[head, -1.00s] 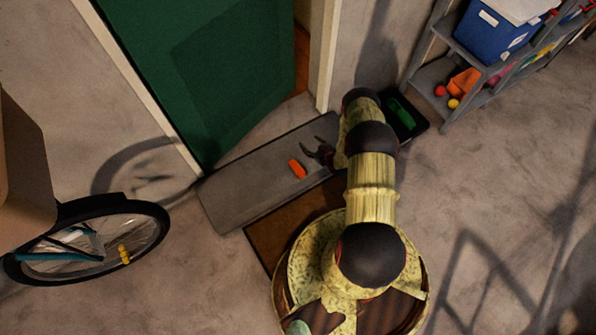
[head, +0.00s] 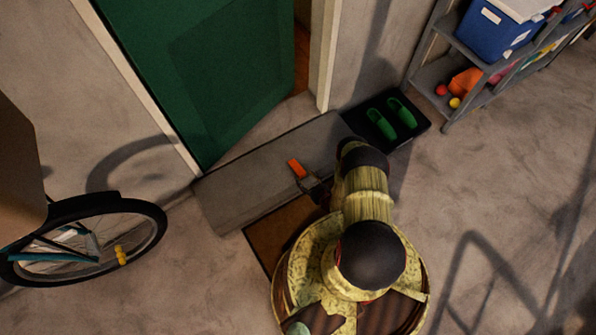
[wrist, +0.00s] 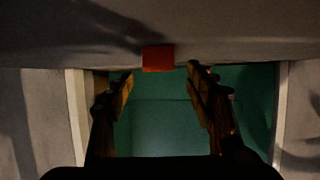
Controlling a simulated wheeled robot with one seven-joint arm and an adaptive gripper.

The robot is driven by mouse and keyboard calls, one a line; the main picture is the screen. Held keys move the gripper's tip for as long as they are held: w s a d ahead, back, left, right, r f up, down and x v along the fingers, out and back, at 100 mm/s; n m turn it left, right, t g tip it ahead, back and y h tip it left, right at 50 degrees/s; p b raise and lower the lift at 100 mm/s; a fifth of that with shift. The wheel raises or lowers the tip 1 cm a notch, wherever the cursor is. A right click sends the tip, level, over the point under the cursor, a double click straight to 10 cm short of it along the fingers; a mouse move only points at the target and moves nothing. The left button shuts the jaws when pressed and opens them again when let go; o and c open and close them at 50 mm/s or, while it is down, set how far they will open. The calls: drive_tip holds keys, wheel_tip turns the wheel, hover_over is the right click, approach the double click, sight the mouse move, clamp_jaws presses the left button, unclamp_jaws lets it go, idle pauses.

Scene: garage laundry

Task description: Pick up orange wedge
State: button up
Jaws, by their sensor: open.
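The orange wedge (head: 297,168) is a small orange block lying on the grey step in front of the green door in the head view. In the wrist view the wedge (wrist: 158,58) shows as a red-orange block at the upper middle, just beyond the fingertips and between their lines. My gripper (head: 309,185) is low at the step, close to the near end of the wedge. In the wrist view my gripper (wrist: 160,72) has its two fingers spread wide with nothing between them. Whether a finger touches the wedge cannot be told.
The grey step (head: 235,195) lies before the green door (head: 200,70), with a brown mat (head: 268,238) in front. A black tray (head: 418,126) with green slippers (head: 381,124) is at right. A bicycle wheel (head: 155,225) stands at left, a shelf (head: 455,105) at upper right.

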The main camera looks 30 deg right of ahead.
sight(301, 173)
drive_tip(key=b+x, duration=0.1)
drive_tip(key=x, duration=0.2)
drive_tip(key=shift+w+f, duration=0.15)
drive_tip(key=shift+w, duration=0.15)
drive_tip(key=shift+d, duration=0.1)
drive_tip(key=c, duration=0.3)
drive_tip(key=c, duration=1)
